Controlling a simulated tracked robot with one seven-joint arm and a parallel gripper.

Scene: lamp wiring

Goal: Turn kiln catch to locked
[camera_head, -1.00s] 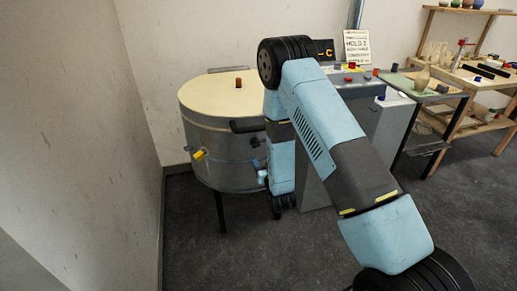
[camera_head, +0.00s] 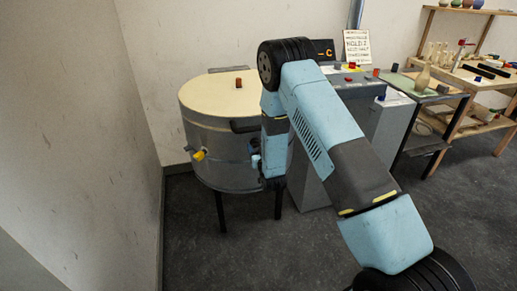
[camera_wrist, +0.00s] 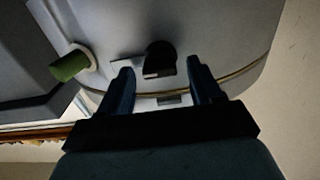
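The kiln (camera_head: 215,100) is a round grey metal drum with a cream lid, standing on dark legs at the left of the head view. Its curved wall (camera_wrist: 225,35) fills the top of the wrist view. A dark round fitting with a pale lever-like piece (camera_wrist: 160,60) sits on that wall and appears to be the catch. In the head view my arm largely hides that spot. My gripper (camera_wrist: 160,68) is open, with one finger on each side of the fitting in the wrist view. I cannot tell whether the fingers touch it.
A green cylinder (camera_wrist: 70,65) sticks out at the left in the wrist view. A yellow part (camera_head: 199,155) juts from the kiln's left side, and a brown knob (camera_head: 238,82) stands on the lid. A grey control cabinet (camera_head: 385,125) stands right of the kiln. Floor in front is clear.

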